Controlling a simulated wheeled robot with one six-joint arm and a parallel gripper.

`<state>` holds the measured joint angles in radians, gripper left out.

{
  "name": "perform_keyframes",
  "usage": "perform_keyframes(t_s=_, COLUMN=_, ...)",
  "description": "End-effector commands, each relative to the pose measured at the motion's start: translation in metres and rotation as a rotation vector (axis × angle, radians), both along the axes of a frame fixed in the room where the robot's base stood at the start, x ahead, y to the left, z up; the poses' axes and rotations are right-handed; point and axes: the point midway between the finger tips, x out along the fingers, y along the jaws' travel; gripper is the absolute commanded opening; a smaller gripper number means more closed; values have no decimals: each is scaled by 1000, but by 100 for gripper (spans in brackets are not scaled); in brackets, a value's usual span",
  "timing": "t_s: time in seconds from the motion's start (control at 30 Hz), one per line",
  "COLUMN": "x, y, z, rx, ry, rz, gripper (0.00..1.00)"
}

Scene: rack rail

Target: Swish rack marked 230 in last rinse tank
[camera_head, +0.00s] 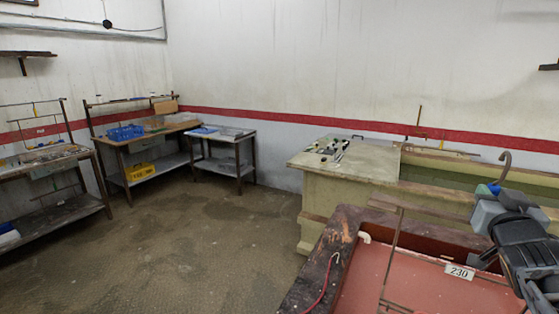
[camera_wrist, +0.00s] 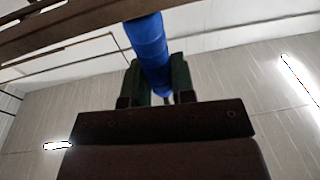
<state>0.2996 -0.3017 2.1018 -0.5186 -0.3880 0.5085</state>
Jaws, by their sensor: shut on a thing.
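My gripper (camera_head: 487,207), at the right of the head view, is shut on the blue sleeve (camera_head: 494,188) of a hooked grey rod. In the wrist view the blue sleeve (camera_wrist: 149,42) sits between my two dark fingers (camera_wrist: 156,75). A white plate marked 230 (camera_head: 459,271) shows below my gripper, over the red tank (camera_head: 345,232) nearest me. Thin brown bars (camera_head: 390,250), which look like the rack's frame, stand over its reddish inside. My arm hides the right part, so how the plate joins the sleeve cannot be told.
A greenish tank (camera_head: 450,172) lies behind, beside a pale cabinet (camera_head: 335,200) with small tools on top. A thin rail and post (camera_head: 419,118) stand at its back edge. Benches with a blue basket (camera_head: 125,132) are at the left. The floor between is clear.

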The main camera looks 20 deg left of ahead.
Motion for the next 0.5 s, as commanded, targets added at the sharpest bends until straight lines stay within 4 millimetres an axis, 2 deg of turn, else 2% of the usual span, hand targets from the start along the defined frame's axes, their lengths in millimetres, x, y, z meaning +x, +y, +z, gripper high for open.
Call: perform_keyframes(t_s=0.5, x=-47, y=9, z=4, rx=-4, ry=-5, rz=0, gripper=0)
